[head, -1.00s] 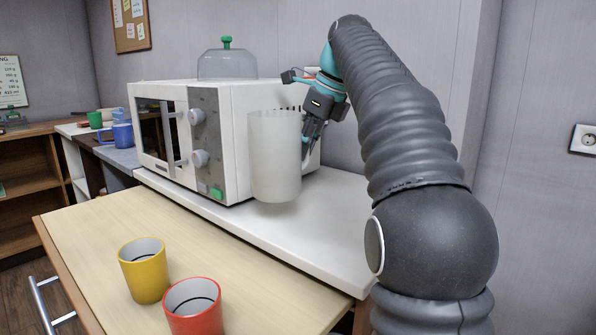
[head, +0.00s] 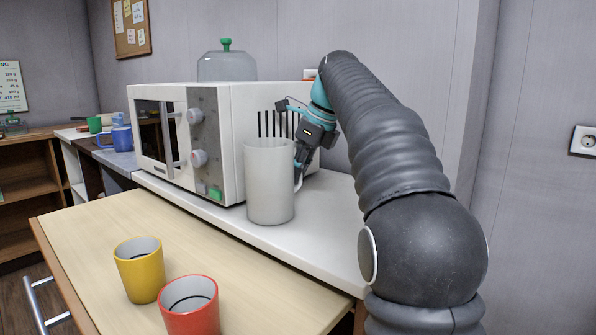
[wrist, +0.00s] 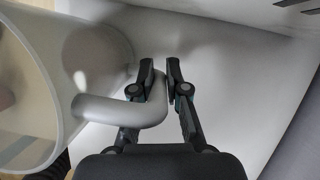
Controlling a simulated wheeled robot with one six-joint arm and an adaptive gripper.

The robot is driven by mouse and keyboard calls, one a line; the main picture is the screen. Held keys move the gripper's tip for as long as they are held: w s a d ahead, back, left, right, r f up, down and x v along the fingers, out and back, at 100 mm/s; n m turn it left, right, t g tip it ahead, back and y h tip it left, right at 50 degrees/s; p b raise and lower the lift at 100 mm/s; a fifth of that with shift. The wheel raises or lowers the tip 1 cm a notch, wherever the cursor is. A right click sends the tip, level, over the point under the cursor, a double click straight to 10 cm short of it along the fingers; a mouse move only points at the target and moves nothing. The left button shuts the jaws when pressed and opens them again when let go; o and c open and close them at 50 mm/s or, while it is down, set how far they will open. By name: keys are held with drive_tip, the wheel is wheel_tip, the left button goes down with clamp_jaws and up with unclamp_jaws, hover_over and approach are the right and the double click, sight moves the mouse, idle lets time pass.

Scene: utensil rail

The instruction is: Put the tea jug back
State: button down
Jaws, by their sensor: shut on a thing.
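The tea jug (head: 269,188) is a tall translucent white jug in the head view. It is upright at the white counter (head: 325,215), in front of the right part of the microwave; whether its base touches the counter I cannot tell for sure. My gripper (head: 300,165) is at the jug's right side, shut on its handle. In the wrist view the jug (wrist: 60,85) fills the left side, and its curved handle (wrist: 135,110) runs between the fingers of my gripper (wrist: 160,80). The handle is partly hidden by a finger.
The white microwave (head: 233,115) stands close behind the jug, with a glass dome (head: 226,68) on top. A yellow cup (head: 139,272) and a red cup (head: 190,308) stand on the lower wooden top (head: 110,225) in front. The white counter is bare right of the jug.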

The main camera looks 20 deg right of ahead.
drive_tip(key=c, duration=1.2)
unclamp_jaws()
drive_tip(key=shift+p+v, duration=0.95)
drive_tip(key=shift+v, duration=2.9)
drive_tip(key=shift+s, duration=0.1)
